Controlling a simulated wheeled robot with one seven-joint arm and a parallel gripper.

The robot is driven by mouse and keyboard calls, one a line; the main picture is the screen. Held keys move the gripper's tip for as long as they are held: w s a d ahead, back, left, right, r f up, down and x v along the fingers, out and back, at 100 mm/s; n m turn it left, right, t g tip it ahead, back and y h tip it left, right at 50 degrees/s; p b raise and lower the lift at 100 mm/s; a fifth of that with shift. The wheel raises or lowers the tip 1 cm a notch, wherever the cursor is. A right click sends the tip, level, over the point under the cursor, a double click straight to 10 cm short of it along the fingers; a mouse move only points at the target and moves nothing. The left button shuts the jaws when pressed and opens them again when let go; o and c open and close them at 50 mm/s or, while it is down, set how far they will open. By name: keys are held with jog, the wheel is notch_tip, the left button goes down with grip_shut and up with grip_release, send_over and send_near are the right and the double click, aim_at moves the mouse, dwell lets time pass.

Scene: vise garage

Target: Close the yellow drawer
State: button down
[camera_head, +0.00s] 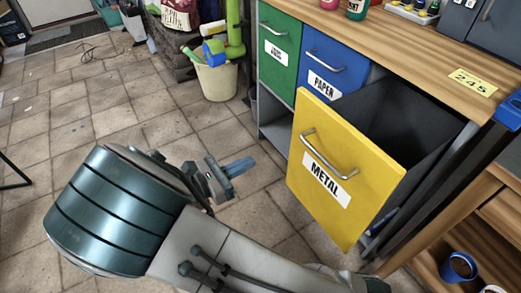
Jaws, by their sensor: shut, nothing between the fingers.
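The yellow drawer (348,171) has a curved metal handle (328,153) and a white label reading METAL. It stands pulled out from the cabinet, and its dark inside (411,125) shows behind the front panel. My gripper (240,167) is to the left of the yellow front, apart from it, with its blue fingers pointing right toward it. The fingers are together with nothing between them. My arm covers the floor at the bottom of the view.
Green (279,45) and blue (328,66) drawers beside it are shut. A wooden worktop (410,45) with bottles lies above. A cream bucket (216,79) stands on the floor at the back. Wooden shelving (490,220) is at the right. The tiled floor at left is mostly free.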

jog(key=b, duration=0.4)
send_near(297, 139)
jog(key=x, duration=0.5)
jog(key=shift+d+f, duration=0.2)
jog(key=shift+d, duration=0.05)
jog(key=shift+w+d+r, duration=0.1)
jog(key=shift+w+d, duration=0.3)
jog(key=shift+d, duration=0.2)
jog(key=shift+w+r, duration=0.1)
